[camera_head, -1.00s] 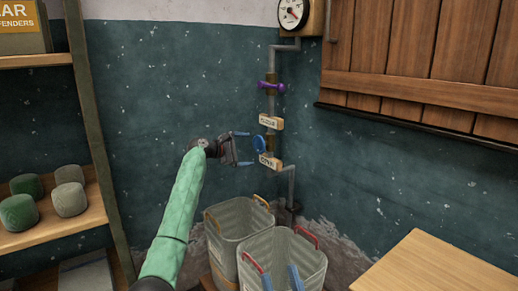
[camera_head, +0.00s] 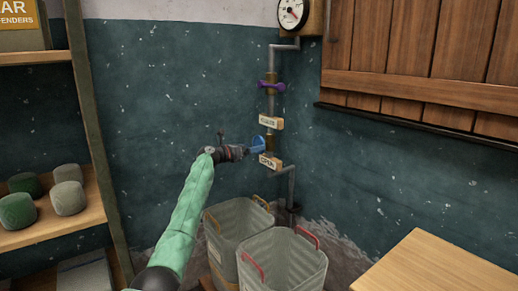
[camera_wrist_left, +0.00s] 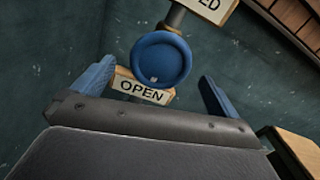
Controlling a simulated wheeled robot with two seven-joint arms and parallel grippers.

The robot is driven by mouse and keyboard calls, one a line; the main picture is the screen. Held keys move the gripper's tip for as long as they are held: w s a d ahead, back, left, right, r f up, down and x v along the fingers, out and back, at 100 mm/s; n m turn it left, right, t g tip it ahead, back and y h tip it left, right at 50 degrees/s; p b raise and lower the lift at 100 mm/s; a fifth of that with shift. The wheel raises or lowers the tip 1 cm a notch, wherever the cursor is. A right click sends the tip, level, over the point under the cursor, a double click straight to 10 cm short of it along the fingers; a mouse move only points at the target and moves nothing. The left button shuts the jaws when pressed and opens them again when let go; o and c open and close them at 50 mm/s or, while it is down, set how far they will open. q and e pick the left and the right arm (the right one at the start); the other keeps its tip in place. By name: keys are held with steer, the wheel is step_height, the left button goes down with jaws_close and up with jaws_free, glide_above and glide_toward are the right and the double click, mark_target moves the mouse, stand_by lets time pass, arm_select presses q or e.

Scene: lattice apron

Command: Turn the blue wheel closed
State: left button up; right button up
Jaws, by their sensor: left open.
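The blue wheel (camera_wrist_left: 160,59) is a round valve wheel on the wall pipe, seen in the left wrist view with a small pale mark at its lower rim, toward the OPEN sign (camera_wrist_left: 142,87). The CLOSED sign (camera_head: 270,123) is above the wheel and partly cut off in the wrist view. My left gripper (camera_wrist_left: 158,84) is open, its blue fingers spread to either side of the wheel; contact cannot be made out. In the head view my left gripper (camera_head: 254,147) is at the wheel and partly hides it. My right gripper is out of view.
A purple handle (camera_head: 271,86) and a gauge (camera_head: 292,14) are higher on the pipe. Two grey bins (camera_head: 283,262) stand below. A wooden shutter (camera_head: 425,60) is right, a wooden table (camera_head: 430,266) lower right, and a shelf (camera_head: 50,218) left.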

arm_select(q)
steer(key=shift+b+x, duration=0.55)
steer(key=shift+x, duration=1.65)
steer(key=c, duration=1)
